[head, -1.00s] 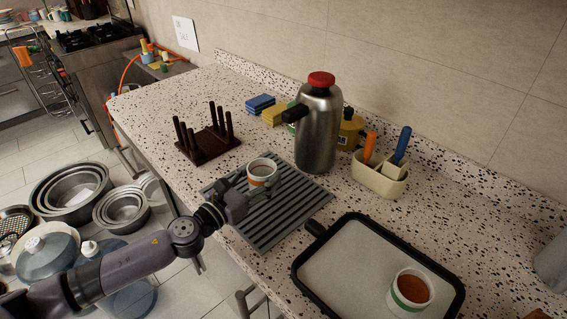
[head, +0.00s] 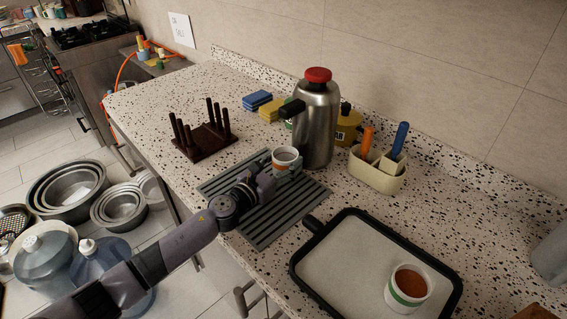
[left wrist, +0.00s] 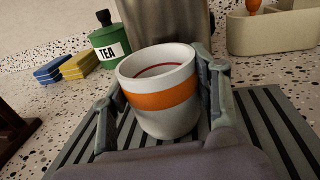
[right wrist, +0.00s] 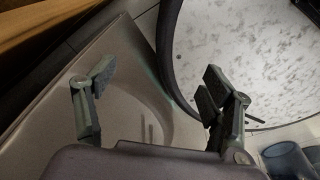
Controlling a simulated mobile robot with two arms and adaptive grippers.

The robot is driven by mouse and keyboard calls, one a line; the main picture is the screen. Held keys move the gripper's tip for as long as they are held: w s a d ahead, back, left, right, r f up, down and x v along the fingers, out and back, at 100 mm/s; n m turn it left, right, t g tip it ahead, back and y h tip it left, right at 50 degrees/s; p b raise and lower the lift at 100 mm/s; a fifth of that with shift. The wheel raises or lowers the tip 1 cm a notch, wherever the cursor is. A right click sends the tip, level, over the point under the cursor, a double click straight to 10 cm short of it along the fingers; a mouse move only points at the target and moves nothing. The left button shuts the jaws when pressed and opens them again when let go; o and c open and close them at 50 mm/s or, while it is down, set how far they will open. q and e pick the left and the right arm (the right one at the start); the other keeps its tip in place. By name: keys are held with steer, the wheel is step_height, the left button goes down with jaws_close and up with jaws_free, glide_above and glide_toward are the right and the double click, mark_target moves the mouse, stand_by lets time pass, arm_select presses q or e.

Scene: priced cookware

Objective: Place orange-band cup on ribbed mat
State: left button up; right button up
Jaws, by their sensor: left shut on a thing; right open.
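The orange-band cup (head: 287,160) is white with an orange band. It is upright over the far part of the grey ribbed mat (head: 262,226), close in front of the steel flask. My left gripper (head: 274,172) is shut on the cup, one finger on each side, as the left wrist view shows around the cup (left wrist: 162,95). The cup's base is partly hidden, so I cannot tell whether it touches the mat. My right gripper (right wrist: 155,95) is open and empty in the right wrist view; it is not in the head view.
The steel flask (head: 315,125) with a red lid stands right behind the cup. A dark peg rack (head: 205,140) is to the left, a cream caddy (head: 377,172) to the right. A black-rimmed tray (head: 345,265) holds a green-band cup (head: 407,287). The mat's near part is clear.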

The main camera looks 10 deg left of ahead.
arm_select(q)
steer(key=shift+f, duration=0.1)
steer(key=o, duration=1.4)
steer(key=shift+r, duration=0.3)
steer(key=v, duration=0.5)
steer(key=b+v, duration=0.1)
steer(key=v, duration=0.5)
steer(key=shift+f+b, duration=0.2)
steer(key=shift+b, duration=0.1)
steer(key=shift+s+a+r, duration=0.15)
steer(key=shift+s+a, duration=0.15)
steer(key=shift+s, duration=0.2)
